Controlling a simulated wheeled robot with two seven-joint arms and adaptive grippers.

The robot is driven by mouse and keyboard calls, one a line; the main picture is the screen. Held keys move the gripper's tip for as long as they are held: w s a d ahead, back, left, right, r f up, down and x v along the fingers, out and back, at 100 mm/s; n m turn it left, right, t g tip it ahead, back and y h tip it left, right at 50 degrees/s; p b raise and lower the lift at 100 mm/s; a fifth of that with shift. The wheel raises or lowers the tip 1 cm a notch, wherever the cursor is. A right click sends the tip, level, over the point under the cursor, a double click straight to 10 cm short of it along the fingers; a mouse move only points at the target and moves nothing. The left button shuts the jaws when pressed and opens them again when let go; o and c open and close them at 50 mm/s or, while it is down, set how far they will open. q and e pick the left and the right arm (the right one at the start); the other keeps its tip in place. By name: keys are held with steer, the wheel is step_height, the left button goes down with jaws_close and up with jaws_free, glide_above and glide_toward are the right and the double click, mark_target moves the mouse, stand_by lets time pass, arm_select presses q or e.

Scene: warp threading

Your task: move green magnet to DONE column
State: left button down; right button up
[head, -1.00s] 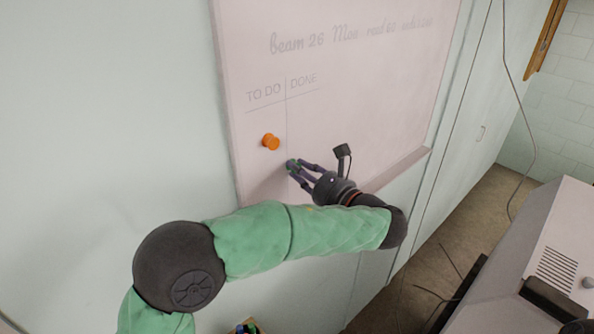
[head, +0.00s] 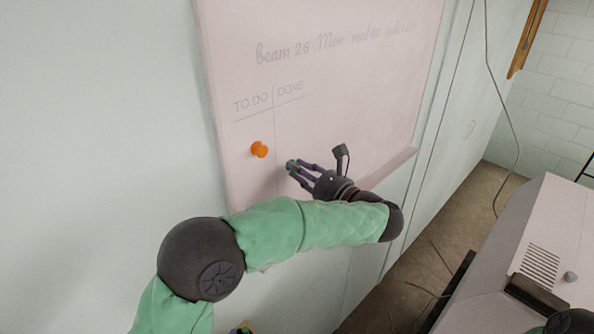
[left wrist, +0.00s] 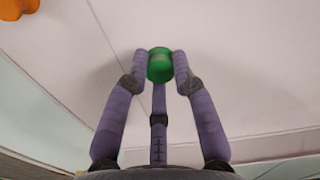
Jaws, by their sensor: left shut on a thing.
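The whiteboard (head: 340,100) hangs on the wall, with TO DO and DONE headings and a vertical line between the columns. The green magnet (left wrist: 160,65) is held between the fingertips of my left gripper (left wrist: 160,68). In the head view, the left gripper (head: 293,166) is just right of the column line, under the DONE heading (head: 290,90). Whether the magnet touches the board I cannot tell. An orange magnet (head: 259,149) is on the board in the TO DO column, left of my gripper. My right gripper is not in view.
The board's lower ledge (head: 390,172) runs close to my left wrist. A large grey machine (head: 520,250) stands at the lower right. A cable (head: 495,110) hangs down the wall. The DONE area right of the gripper is clear.

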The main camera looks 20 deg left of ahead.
arm_select(q)
steer(key=shift+w+d, duration=0.1)
steer(key=shift+w, duration=0.15)
steer(key=shift+p, duration=0.3)
steer(key=shift+f, duration=0.1)
steer(key=c, duration=0.9)
jaws_free()
steer(key=shift+w, duration=0.15)
steer(key=shift+c, duration=0.2)
steer(key=shift+w+f, duration=0.1)
